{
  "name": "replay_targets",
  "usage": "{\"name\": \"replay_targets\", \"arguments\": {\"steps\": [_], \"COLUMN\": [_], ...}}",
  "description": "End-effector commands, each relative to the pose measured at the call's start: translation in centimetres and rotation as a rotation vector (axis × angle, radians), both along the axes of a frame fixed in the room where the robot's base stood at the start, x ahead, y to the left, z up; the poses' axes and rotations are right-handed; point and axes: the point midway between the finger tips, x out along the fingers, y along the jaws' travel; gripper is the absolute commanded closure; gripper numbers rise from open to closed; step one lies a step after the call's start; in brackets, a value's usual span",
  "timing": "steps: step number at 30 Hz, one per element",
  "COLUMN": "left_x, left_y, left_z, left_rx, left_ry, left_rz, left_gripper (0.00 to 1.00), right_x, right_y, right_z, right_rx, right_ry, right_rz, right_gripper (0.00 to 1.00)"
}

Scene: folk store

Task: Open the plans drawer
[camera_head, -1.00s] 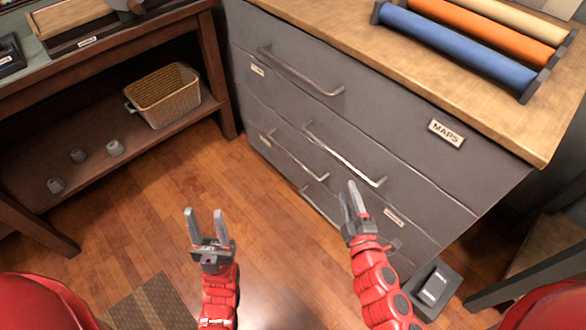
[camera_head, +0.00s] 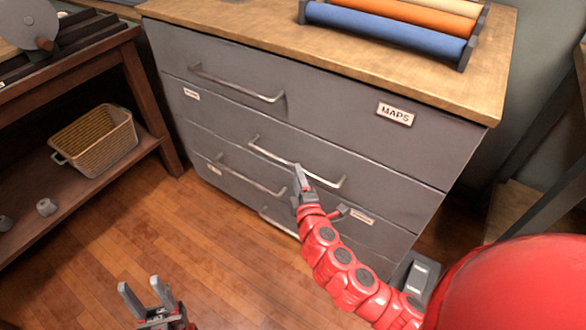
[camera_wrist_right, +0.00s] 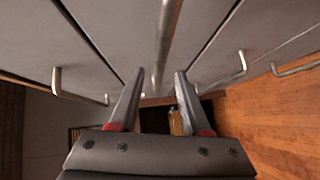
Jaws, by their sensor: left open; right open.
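A grey drawer cabinet (camera_head: 330,110) has several drawers with long metal bar handles. The top drawer's label (camera_head: 395,113) reads MAPS. Smaller labels sit lower, one at left (camera_head: 191,94) and one at right (camera_head: 361,217); I cannot read them, so which drawer is plans is unclear. All drawers look shut. My right gripper (camera_head: 301,178) is open beside the second drawer's handle (camera_head: 322,179). In the right wrist view a handle bar (camera_wrist_right: 166,45) lines up with the gap between the open fingers (camera_wrist_right: 155,85); contact is unclear. My left gripper (camera_head: 147,293) is open and empty over the floor.
A wooden shelf unit with a woven basket (camera_head: 95,140) stands left of the cabinet. Blue and orange rolls (camera_head: 385,32) lie in a rack on the cabinet top. A dark box (camera_head: 418,275) stands at the cabinet's lower right. The floor (camera_head: 200,250) in front is clear.

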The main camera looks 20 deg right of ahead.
Motion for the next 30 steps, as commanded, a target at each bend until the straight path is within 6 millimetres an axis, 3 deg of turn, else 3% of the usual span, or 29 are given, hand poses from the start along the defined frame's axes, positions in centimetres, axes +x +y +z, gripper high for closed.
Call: {"name": "replay_targets", "arguments": {"steps": [3, 9, 20, 21, 28, 30], "left_x": [0.0, 0.0, 0.0, 0.0, 0.0, 0.0], "left_y": [0.0, 0.0, 0.0, 0.0, 0.0, 0.0], "left_z": [-0.5, -0.8, -0.8, -0.8, -0.8, -0.8], "left_rx": [0.0, 0.0, 0.0, 0.0, 0.0, 0.0], "left_ry": [0.0, 0.0, 0.0, 0.0, 0.0, 0.0], "left_rz": [0.0, 0.0, 0.0, 0.0, 0.0, 0.0], "left_gripper": [0.52, 0.52, 0.52, 0.52, 0.52, 0.52], "right_x": [2.5, 4.7, 5.3, 5.3, 5.3, 5.3], "right_y": [-0.3, -0.5, -0.5, -0.5, -0.5, -0.6], "right_z": [-0.4, -0.6, -0.7, -0.7, -0.7, -0.7], "right_rx": [0.0, 0.0, 0.0, 0.0, 0.0, 0.0], "right_ry": [-0.002, -0.002, -0.001, -0.001, -0.001, -0.001], "right_rz": [0.0, 0.001, 0.002, 0.002, 0.002, 0.002], "right_gripper": [0.52, 0.52, 0.52, 0.54, 0.95, 1.0]}}
